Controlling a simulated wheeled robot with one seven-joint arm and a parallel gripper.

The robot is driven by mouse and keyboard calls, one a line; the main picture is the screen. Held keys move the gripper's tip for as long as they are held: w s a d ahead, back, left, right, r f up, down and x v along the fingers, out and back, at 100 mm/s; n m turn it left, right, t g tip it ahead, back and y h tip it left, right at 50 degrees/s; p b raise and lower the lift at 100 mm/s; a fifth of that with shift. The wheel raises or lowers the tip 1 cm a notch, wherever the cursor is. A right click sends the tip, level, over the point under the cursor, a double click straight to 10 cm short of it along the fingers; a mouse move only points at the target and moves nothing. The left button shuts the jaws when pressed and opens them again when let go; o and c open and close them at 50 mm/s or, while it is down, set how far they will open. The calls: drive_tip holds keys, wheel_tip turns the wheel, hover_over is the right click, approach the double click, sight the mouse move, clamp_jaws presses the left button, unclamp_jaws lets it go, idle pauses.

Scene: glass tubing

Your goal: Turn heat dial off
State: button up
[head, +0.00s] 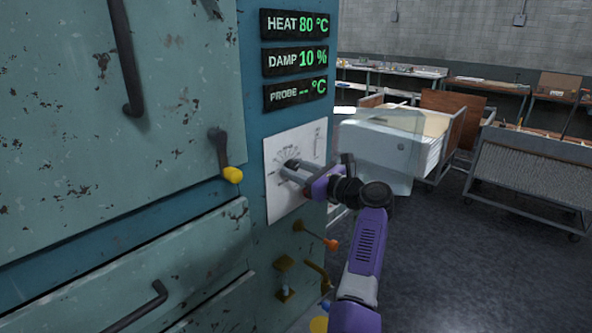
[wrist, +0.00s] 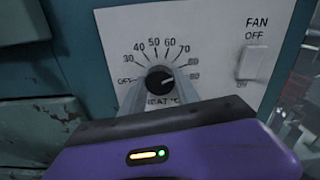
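The dial also shows in the head view (head: 291,163), partly covered by my fingers. My gripper (head: 287,170) is at the panel, its fingers spread. In the wrist view the fingers (wrist: 158,88) stand to the left and right of the dial, apart from each other. I cannot tell whether they touch it. The heat display (head: 297,25) reads 80 °C.
A fan switch (wrist: 253,62) sits right of the dial. Below the panel are an orange-tipped lever (head: 331,243) and brass valves (head: 284,277). A yellow-tipped door handle (head: 232,174) sticks out to the left. Open floor lies right.

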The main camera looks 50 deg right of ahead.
clamp_jaws()
